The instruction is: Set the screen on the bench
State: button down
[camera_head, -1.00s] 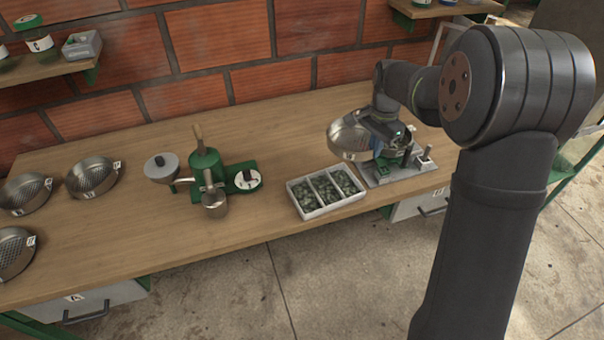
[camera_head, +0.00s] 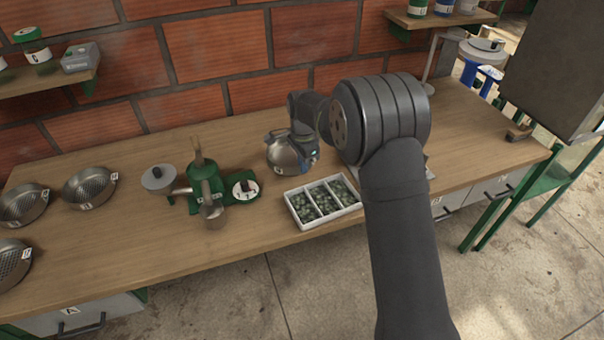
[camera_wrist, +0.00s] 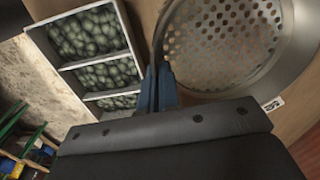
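My gripper (camera_wrist: 156,88) has its blue fingers closed on the rim of a round metal screen (camera_wrist: 222,40) with a perforated bottom and a white label. In the head view this screen (camera_head: 285,156) is over the bench (camera_head: 240,238), behind the white tray and right of the green pulper. I cannot tell whether it touches the bench top. The fingertips are largely hidden in the head view by my wrist. Other perforated metal screens stand at the bench's left: one (camera_head: 90,187), another (camera_head: 22,205) and a third (camera_head: 12,262).
A white three-part tray (camera_head: 290,212) of green fruit lies just in front of the held screen; it also shows in the wrist view (camera_wrist: 68,66). The green pulper (camera_head: 206,180) stands to the left. A brick wall (camera_head: 205,55) is behind.

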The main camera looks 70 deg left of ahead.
jog(key=shift+s+f, duration=0.1)
jog(key=shift+f, duration=1.95)
jog(key=shift+f, duration=0.2)
jog(key=c, duration=1.7)
grip_release()
jog(key=shift+r, duration=0.1)
notch_tip(320, 180, up, 12)
jog(key=shift+r, duration=0.1)
